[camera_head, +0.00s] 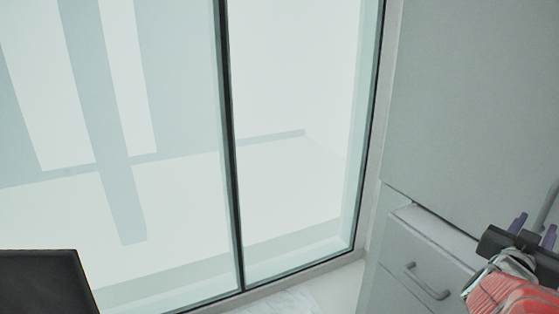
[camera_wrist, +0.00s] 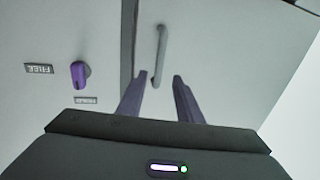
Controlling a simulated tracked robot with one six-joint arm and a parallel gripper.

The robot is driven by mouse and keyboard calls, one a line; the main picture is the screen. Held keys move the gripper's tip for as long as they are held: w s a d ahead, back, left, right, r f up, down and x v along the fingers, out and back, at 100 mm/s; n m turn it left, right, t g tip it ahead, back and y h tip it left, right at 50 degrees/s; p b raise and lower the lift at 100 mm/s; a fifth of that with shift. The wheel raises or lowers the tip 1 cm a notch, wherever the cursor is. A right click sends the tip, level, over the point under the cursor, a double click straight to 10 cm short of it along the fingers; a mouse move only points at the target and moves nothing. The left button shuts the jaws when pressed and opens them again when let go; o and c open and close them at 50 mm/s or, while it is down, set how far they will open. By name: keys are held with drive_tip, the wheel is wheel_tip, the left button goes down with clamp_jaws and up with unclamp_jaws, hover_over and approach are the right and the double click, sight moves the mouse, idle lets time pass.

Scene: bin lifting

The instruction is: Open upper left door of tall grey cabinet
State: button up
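The grey cabinet (camera_head: 470,100) fills the right side of the head view. A long grey bar handle (camera_head: 549,204) stands on it at the right edge. My gripper (camera_head: 535,226) has purple fingers and is close to this handle. In the wrist view a grey door (camera_wrist: 225,60) carries a vertical bar handle (camera_wrist: 161,45). My gripper (camera_wrist: 159,76) is open, and the handle's lower end shows between its two fingertips. I cannot tell whether the fingers touch it. A dark seam lies left of the handle, and the door looks shut.
A purple knob (camera_wrist: 80,74) with small labels sits on the panel left of the seam. A drawer front with a curved handle (camera_head: 428,283) is below the cabinet's upper part. A large window (camera_head: 290,130) fills the left. A black object (camera_head: 45,282) is at bottom left.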

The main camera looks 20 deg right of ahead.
sight(544, 210)
drive_tip(key=shift+x, duration=5.75)
drive_tip(key=shift+c, duration=0.6)
clamp_jaws()
